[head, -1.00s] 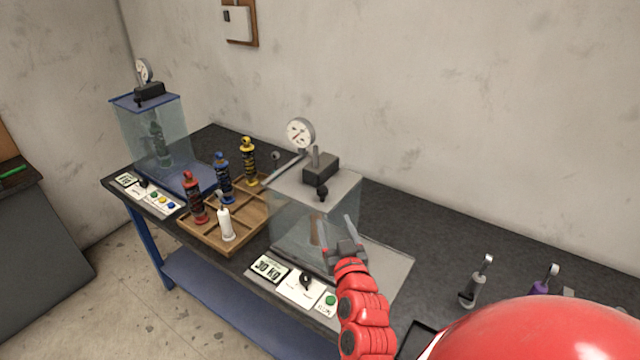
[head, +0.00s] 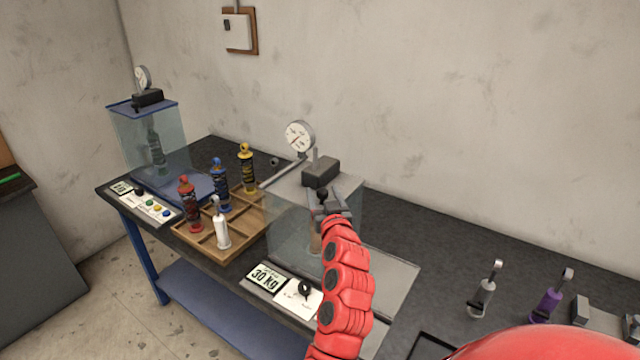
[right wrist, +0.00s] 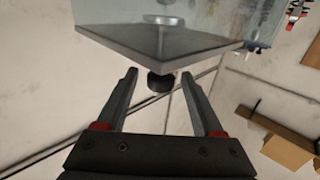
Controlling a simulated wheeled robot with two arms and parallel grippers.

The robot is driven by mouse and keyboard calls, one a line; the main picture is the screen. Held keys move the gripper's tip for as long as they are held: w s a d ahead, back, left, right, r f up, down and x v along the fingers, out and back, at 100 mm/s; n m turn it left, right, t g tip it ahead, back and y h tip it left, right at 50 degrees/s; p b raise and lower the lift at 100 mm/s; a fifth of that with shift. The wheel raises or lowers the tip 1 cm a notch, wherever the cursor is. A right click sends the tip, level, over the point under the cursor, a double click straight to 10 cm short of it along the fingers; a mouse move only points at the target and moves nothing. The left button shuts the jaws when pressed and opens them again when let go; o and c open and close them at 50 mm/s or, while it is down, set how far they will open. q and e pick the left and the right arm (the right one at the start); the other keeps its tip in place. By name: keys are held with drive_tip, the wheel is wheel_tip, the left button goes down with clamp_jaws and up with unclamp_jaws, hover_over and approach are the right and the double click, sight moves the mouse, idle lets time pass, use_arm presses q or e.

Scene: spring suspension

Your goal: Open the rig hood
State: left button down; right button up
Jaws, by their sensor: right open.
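The near rig has a clear hood (head: 287,222) with a grey top, and it is down over the rig's base. A black knob (head: 323,195) sits at the front edge of that top; it also shows in the right wrist view (right wrist: 160,82). My right gripper (head: 333,208) is open at the knob. In the right wrist view its fingers (right wrist: 159,75) stand on either side of the knob with gaps, so it is not gripped. A second rig with a blue-topped clear hood (head: 165,130) stands at the far left, also closed. My left gripper is not in view.
A wooden tray (head: 205,252) with several coloured shock absorbers stands between the rigs. A dial gauge (head: 299,138) and a dark block (head: 321,172) rise above the near hood. Grey (head: 484,297) and purple (head: 547,303) shocks stand at right. The bench behind them is clear.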

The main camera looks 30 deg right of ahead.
drive_tip(key=shift+p+x, duration=0.45)
drive_tip(key=shift+x, duration=1.45)
clamp_jaws()
